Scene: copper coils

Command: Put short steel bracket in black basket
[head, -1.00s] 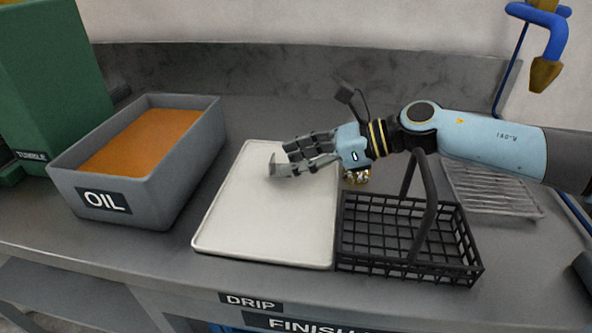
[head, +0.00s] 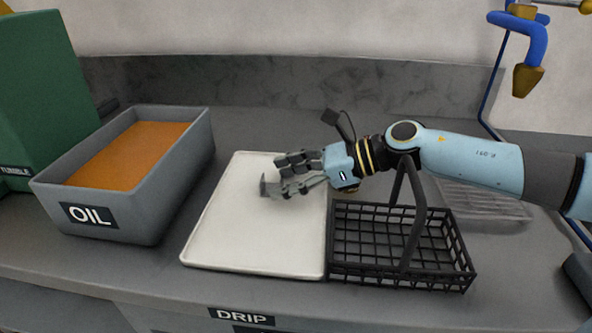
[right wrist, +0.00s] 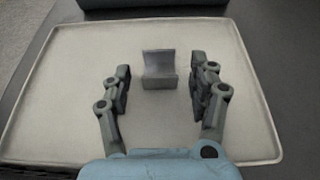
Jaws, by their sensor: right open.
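The short steel bracket (right wrist: 159,70) is a small grey angled piece lying on the white drip tray (head: 215,237). In the head view the bracket (head: 266,186) shows just left of my right fingertips. My right gripper (head: 279,176) is open over the tray. In the right wrist view its two fingers (right wrist: 159,84) stand apart, one on each side of the bracket, with a gap on both sides. The black basket (head: 398,277) is a wire basket with an upright handle, right of the tray and below my right forearm. It looks empty. My left gripper is not seen.
A grey oil bin (head: 145,220) with orange liquid stands left of the tray. A green tumble machine (head: 45,95) is at the far left. A wire rack (head: 485,200) lies behind the basket at right. A blue pipe with a brass nozzle (head: 527,80) hangs at upper right.

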